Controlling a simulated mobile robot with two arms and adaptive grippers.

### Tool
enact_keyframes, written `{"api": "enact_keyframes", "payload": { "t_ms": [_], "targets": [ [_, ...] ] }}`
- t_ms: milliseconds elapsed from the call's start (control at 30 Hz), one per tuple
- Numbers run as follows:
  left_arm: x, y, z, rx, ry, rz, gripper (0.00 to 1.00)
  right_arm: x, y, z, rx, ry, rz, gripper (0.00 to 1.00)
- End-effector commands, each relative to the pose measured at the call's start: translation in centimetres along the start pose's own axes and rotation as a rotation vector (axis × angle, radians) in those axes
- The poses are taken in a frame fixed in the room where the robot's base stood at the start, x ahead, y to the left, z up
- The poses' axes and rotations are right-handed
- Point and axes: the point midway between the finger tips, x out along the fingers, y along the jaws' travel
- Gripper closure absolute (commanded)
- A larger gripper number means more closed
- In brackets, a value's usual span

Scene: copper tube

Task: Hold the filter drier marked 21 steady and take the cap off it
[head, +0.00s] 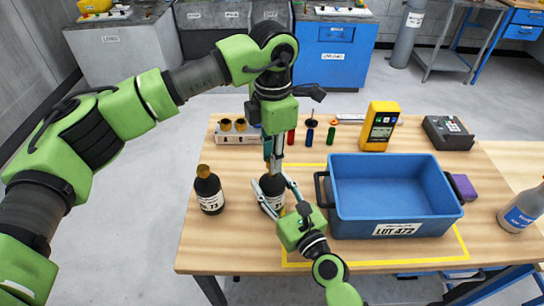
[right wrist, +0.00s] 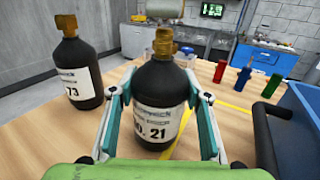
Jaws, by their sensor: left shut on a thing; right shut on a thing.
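The filter drier marked 21 (right wrist: 158,98) is a black bottle with a white label, upright on the table. It also shows in the head view (head: 271,186), partly hidden by my grippers. My right gripper (head: 283,197) is shut around its body from the front; its teal fingers flank the bottle in the right wrist view (right wrist: 160,122). The brass cap (right wrist: 164,42) is at the drier's top. My left gripper (head: 274,168) points down from above at the top and is shut on the cap, which it hides in the head view; its fingers are not clear in the right wrist view.
Another drier, marked 73 (head: 209,192), stands to the left. A blue crate (head: 396,222) labelled LOT 472 is close on the right. Behind are a holder with brass parts (head: 237,137), small coloured cylinders (head: 310,134) and a yellow meter (head: 379,128). The front left table is clear.

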Motion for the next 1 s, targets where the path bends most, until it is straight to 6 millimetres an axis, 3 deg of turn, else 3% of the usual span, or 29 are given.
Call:
{"api": "enact_keyframes", "payload": {
  "t_ms": [233,533,733,767,800,833,1000],
  "targets": [
    [-0.6,0.1,0.1,0.0,-0.002,0.002,1.0,0.0,0.0,-0.1,0.0,0.001,-0.001,1.0],
    [-3.9,0.0,0.1,0.001,-0.001,0.003,1.0,0.0,0.0,-0.1,0.0,0.001,-0.001,1.0],
    [-4.0,0.0,0.0,0.0,0.0,0.001,1.0,0.0,0.0,-0.1,0.0,0.001,-0.001,1.0],
    [-4.0,0.0,0.0,0.0,0.0,0.001,1.0,0.0,0.0,-0.1,0.0,0.001,-0.001,0.53],
    [-4.0,0.0,0.0,0.0,0.0,0.001,1.0,0.0,0.0,-0.1,0.0,0.001,-0.001,0.43],
    [-4.0,0.0,0.0,0.0,0.0,0.001,1.0,0.0,0.0,-0.1,0.0,0.001,-0.001,0.36],
    [-4.0,0.0,0.0,0.0,0.0,0.001,1.0,0.0,0.0,0.0,0.0,0.001,0.0,0.36]
  ]
}}
